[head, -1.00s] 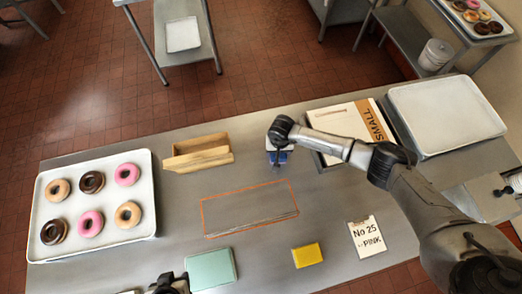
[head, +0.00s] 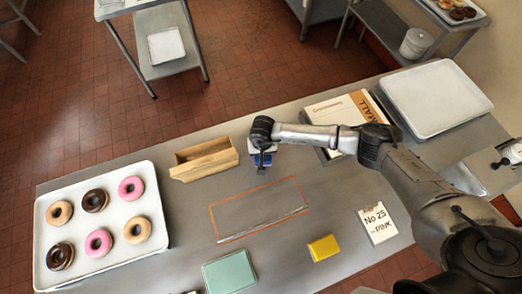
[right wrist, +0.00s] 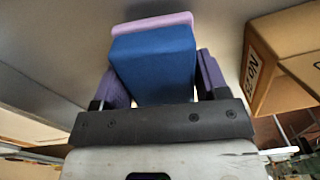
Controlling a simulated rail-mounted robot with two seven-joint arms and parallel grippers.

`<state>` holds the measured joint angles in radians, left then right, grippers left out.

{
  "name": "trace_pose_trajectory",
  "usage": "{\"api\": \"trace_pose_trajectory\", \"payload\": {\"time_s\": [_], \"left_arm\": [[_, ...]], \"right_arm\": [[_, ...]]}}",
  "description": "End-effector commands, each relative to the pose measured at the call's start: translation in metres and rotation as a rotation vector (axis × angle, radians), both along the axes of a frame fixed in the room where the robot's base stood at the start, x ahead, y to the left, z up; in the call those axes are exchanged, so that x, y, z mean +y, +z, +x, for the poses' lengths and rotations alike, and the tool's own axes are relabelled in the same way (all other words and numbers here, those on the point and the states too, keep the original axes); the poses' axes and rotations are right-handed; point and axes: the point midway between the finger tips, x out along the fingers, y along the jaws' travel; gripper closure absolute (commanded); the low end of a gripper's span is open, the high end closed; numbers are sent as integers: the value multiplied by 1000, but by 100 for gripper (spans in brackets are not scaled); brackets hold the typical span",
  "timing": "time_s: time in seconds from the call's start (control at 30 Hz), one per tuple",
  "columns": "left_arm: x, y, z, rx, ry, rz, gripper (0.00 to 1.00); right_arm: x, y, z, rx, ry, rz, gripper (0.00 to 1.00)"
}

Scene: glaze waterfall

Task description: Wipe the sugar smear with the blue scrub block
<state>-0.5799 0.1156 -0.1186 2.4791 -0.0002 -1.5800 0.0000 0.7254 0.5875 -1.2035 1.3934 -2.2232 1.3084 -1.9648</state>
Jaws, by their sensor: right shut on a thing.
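The blue scrub block (head: 261,159) has a pale pink pad on one face; the right wrist view shows it close up (right wrist: 152,62). My right gripper (head: 262,149) is shut on it, its purple fingers on either side. It is behind the orange-outlined rectangle on the steel table, apart from that rectangle. A thin whitish streak (head: 262,223) runs along the rectangle's near edge and may be the sugar smear; the rest of the outlined area looks plain grey. Whether the block touches the table is unclear. My left gripper is out of view.
A wooden box (head: 204,160) stands just left of the block, and a cardboard box (head: 340,108) stands right. A teal block (head: 230,273), yellow block (head: 323,248) and card (head: 377,222) lie at the front. A doughnut tray (head: 158,240) is left; an empty tray (head: 435,98) is back right.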

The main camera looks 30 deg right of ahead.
Motion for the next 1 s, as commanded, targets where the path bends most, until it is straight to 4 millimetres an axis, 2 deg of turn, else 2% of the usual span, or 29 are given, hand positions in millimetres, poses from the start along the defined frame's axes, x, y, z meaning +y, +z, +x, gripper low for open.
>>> {"api": "trace_pose_trajectory", "payload": {"time_s": [0.1, 0.6, 1.0], "left_arm": [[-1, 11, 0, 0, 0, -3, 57], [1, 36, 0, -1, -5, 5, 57], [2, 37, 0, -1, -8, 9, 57]], "right_arm": [[-3, 13, -1, 3, -3, -3, 52], [-6, 56, -2, 3, -10, -3, 52], [-6, 58, -3, 3, -10, -3, 52]]}}
